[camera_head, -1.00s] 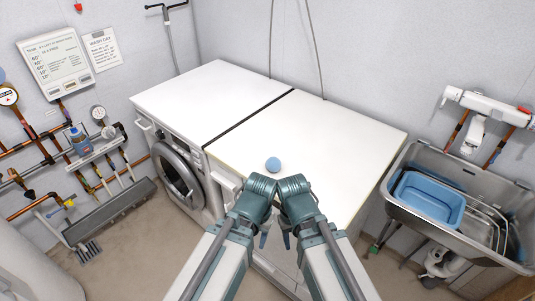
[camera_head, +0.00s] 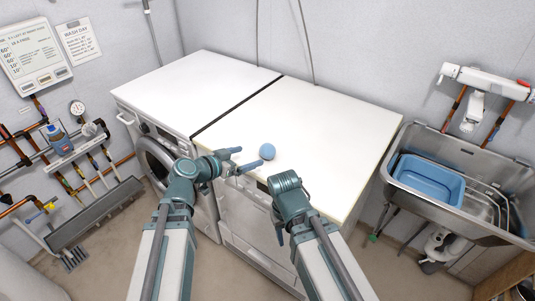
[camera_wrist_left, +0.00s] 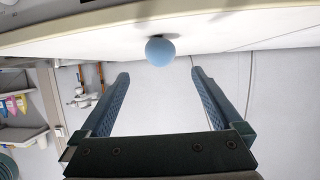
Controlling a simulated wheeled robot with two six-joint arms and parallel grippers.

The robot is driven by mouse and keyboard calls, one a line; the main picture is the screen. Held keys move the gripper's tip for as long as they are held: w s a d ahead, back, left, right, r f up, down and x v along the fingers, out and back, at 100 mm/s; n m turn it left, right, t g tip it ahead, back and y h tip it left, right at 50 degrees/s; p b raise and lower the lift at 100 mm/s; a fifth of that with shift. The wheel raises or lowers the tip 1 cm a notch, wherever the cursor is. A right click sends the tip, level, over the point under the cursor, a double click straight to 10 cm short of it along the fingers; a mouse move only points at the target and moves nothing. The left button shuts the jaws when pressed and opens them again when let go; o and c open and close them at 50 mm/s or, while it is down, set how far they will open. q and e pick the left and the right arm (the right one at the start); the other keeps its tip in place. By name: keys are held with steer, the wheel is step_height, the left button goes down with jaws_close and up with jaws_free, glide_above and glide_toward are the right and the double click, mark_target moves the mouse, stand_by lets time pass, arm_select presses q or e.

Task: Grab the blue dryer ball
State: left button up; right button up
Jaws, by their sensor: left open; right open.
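The blue dryer ball (camera_head: 267,151) rests on the white top of the right-hand machine, near its front edge. My left gripper (camera_head: 250,158) is open and empty, just left of the ball with its fingers pointing towards it. In the left wrist view the ball (camera_wrist_left: 160,51) appears beyond the fingertips, roughly centred between the two fingers (camera_wrist_left: 157,76); it is not between them. My right gripper (camera_head: 279,235) hangs low in front of the machine, pointing down, apart from the ball; its fingers are mostly hidden by its own wrist.
The white top (camera_head: 325,130) around the ball is clear. A dark gap (camera_head: 238,106) divides it from the left machine's top (camera_head: 190,85). A metal sink (camera_head: 405,143) with a blue basin (camera_head: 430,180) stands at the right. Pipes and a drain trough (camera_head: 95,213) line the left wall.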

mark_target(262, 152)
arm_select(q)
steer(key=b+x, duration=0.3)
steer(key=x, duration=0.4)
steer(key=shift+w+f, duration=0.15)
steer(key=shift+f, duration=0.1)
steer(key=shift+w+d+f, duration=0.15)
steer(key=shift+w+d, duration=0.25)
steer(key=shift+d, duration=0.05)
steer(key=shift+w, duration=0.1)
steer(key=b+x, duration=0.2)
steer(key=x, duration=0.2)
steer(key=shift+w+f, duration=0.1)
steer(key=shift+w, duration=0.05)
steer(key=shift+w+d+f, duration=0.1)
steer(key=shift+w+d, duration=0.2)
steer(key=shift+d, duration=0.05)
steer(key=shift+s, duration=0.1)
steer(key=shift+c, duration=0.3)
